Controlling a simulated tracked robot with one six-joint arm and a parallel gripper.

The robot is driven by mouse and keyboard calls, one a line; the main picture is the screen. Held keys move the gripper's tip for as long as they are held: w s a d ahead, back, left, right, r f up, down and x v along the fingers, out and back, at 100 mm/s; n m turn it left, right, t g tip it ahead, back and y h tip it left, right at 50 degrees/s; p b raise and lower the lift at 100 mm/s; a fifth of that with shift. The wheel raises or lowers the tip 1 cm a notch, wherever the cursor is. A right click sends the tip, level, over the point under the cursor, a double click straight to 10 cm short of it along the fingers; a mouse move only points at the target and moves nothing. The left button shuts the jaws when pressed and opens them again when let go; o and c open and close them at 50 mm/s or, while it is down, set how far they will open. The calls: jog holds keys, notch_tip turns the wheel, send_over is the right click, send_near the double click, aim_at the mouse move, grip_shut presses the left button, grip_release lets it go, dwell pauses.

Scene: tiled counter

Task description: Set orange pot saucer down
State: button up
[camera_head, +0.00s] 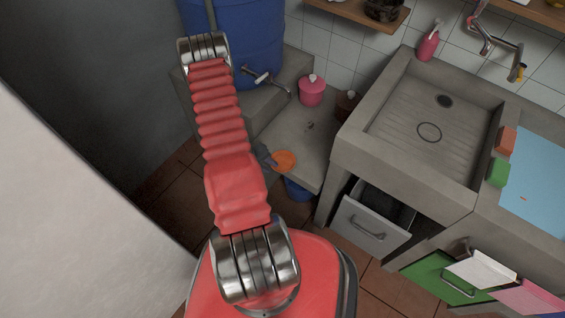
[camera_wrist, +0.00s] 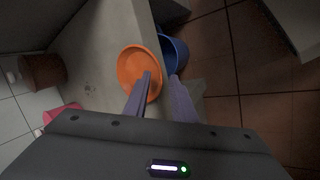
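The orange pot saucer (camera_head: 285,161) is a shallow round dish at the front edge of the low grey counter in the head view. In the wrist view the saucer (camera_wrist: 131,68) shows over the counter, close to its edge. My gripper (camera_wrist: 161,76) has its fingers apart. One finger overlaps the inside of the saucer and the other is just outside its rim, with a gap showing between. In the head view my gripper (camera_head: 266,157) is at the saucer's left side. Whether the saucer's underside fully touches the counter is hard to tell.
A blue bucket (camera_wrist: 176,53) stands below the counter edge. A pink pot (camera_head: 312,91) and a brown pot (camera_head: 346,105) stand further back on the low counter (camera_head: 301,135). A blue barrel (camera_head: 250,45) is at the back left, and the concrete sink (camera_head: 400,140) rises to the right.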

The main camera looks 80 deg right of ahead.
jog(key=shift+x, duration=0.75)
jog(key=shift+c, duration=0.3)
grip_shut()
